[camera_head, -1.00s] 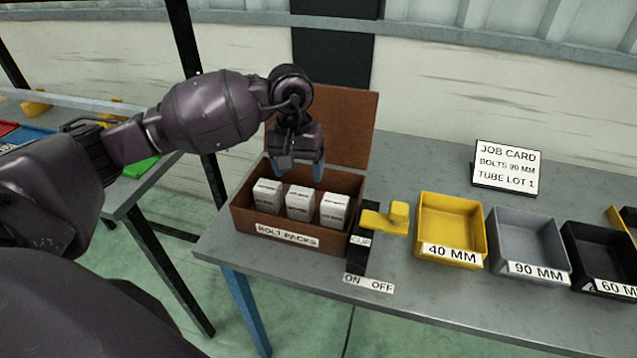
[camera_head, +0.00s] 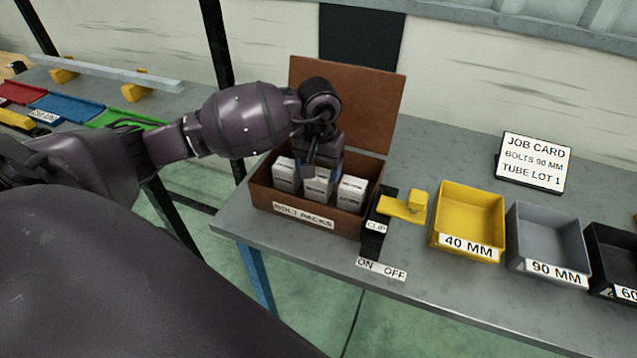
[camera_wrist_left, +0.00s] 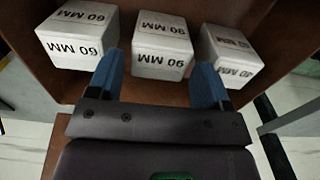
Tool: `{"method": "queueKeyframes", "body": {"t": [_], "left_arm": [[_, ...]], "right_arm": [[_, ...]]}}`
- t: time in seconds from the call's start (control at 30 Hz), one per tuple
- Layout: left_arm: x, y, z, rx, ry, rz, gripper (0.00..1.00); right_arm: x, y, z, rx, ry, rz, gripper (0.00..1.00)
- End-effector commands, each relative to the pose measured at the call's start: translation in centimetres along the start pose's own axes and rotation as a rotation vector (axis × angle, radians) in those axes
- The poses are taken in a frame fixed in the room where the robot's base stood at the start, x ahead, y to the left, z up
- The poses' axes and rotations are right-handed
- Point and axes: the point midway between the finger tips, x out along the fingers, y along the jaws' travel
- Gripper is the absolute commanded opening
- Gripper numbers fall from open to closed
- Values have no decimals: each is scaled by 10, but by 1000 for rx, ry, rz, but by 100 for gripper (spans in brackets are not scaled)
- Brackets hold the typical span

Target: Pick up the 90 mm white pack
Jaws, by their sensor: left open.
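The 90 MM white pack (camera_head: 318,187) is the middle one of three white packs in the brown BOLT PACKS box. In the left wrist view the 90 MM pack (camera_wrist_left: 162,45) shows its label upside down. My left gripper (camera_head: 321,163) is over the box, pointing down at the middle pack. It is open, and in the left wrist view its blue fingers (camera_wrist_left: 157,64) lie on either side of the 90 MM pack. Whether they touch it cannot be told. My right gripper is not in view.
A 60 MM pack (camera_wrist_left: 78,38) and a third pack (camera_wrist_left: 232,52), label hard to read, flank the middle one. The box (camera_head: 272,204) has a raised lid (camera_head: 345,95). A yellow-and-black clip fixture (camera_head: 402,207) stands right of it, then bins including the grey 90 MM one (camera_head: 548,272).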

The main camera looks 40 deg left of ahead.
Motion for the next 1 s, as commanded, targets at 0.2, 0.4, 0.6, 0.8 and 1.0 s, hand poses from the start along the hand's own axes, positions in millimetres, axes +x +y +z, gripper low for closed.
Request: {"method": "queueKeyframes", "body": {"t": [0.2,0.4,0.6,0.8,1.0], "left_arm": [[22,1,0,0,-1,1,72],[24,0,0,0,1,0,72],[24,0,0,0,1,0,54],[24,0,0,0,2,0,26],[23,0,0,0,2,0,26]], "right_arm": [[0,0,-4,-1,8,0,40],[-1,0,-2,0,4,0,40],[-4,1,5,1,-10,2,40],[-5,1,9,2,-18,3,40],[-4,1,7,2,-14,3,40]]}}
